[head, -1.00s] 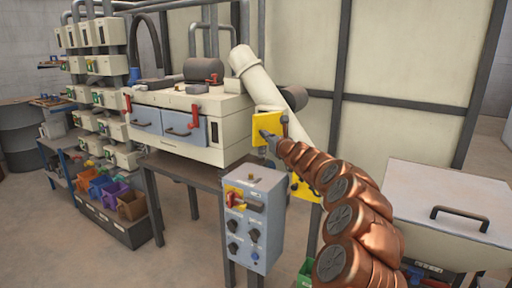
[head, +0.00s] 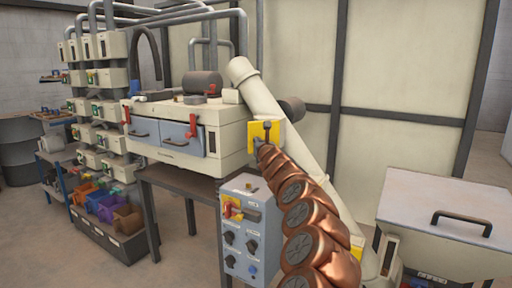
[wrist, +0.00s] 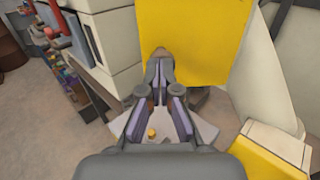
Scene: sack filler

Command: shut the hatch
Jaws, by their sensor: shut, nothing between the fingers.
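A yellow plate (head: 256,131), which looks like the hatch, is on the pale slanted chute (head: 255,90). A dark knob (head: 267,125) shows by it. I cannot tell whether the plate is fully closed. My gripper (head: 258,143) is shut and empty at the plate's lower left part. In the wrist view the yellow plate (wrist: 200,35) fills the top middle, and the shut fingertips (wrist: 160,55) overlap its lower left part. I cannot tell whether they touch it. My arm hides part of the chute below the plate.
A cream machine (head: 180,160) with blue-grey doors stands on a table to the left. A grey control box (head: 240,250) stands in front. A pale bin with a handled lid (head: 430,200) is at the right.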

